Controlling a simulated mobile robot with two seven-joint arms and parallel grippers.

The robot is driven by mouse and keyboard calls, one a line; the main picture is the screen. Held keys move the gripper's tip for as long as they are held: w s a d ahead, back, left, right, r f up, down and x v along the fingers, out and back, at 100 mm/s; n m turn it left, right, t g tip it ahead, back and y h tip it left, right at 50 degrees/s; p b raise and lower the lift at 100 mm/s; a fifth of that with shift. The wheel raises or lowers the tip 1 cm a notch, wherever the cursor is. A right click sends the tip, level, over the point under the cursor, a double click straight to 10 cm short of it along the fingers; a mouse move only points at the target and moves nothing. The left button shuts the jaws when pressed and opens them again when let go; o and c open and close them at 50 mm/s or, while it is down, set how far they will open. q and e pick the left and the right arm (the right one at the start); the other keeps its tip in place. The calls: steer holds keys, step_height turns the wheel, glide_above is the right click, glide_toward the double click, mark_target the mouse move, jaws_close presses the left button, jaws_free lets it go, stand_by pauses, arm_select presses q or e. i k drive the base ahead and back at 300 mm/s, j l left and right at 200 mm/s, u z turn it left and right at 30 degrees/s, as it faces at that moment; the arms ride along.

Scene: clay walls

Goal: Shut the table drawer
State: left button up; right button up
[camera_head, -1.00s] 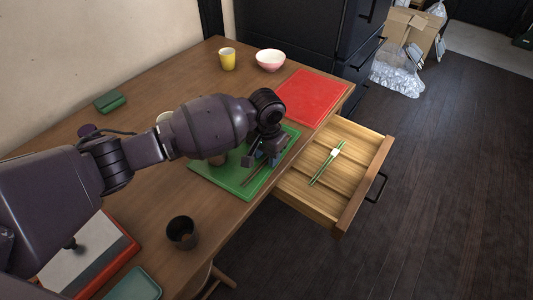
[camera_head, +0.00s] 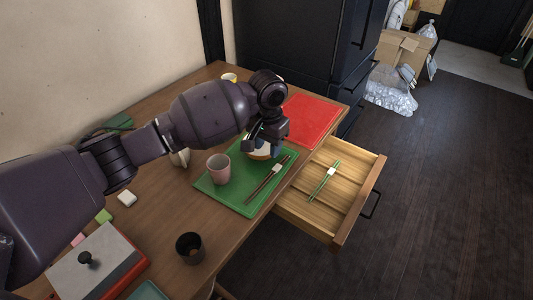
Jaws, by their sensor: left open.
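The table drawer (camera_head: 346,237) is pulled out from the right side of the wooden table (camera_head: 165,232). A dark handle (camera_head: 372,204) is on its front. A pair of green chopsticks with a white band (camera_head: 326,178) lies inside it. My left gripper (camera_head: 264,142) is open above the green mat, left of the drawer and apart from it. A white and orange bowl (camera_head: 262,153) is just beneath the fingers and partly hidden by them; I cannot tell whether they touch it. My right gripper is not in view.
On the green mat (camera_head: 216,192) are a pink cup (camera_head: 218,169) and dark chopsticks (camera_head: 268,179). A red mat (camera_head: 311,119) lies behind. A black cup (camera_head: 189,247) and a red tray with a grey lid (camera_head: 97,262) stand nearer. Dark floor (camera_head: 450,200) right of the drawer is clear.

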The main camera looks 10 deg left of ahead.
mark_target(330, 218)
steer(key=k+l, duration=0.15)
steer(key=k, duration=0.35)
steer(key=k+l, duration=0.15)
steer(key=k, duration=0.35)
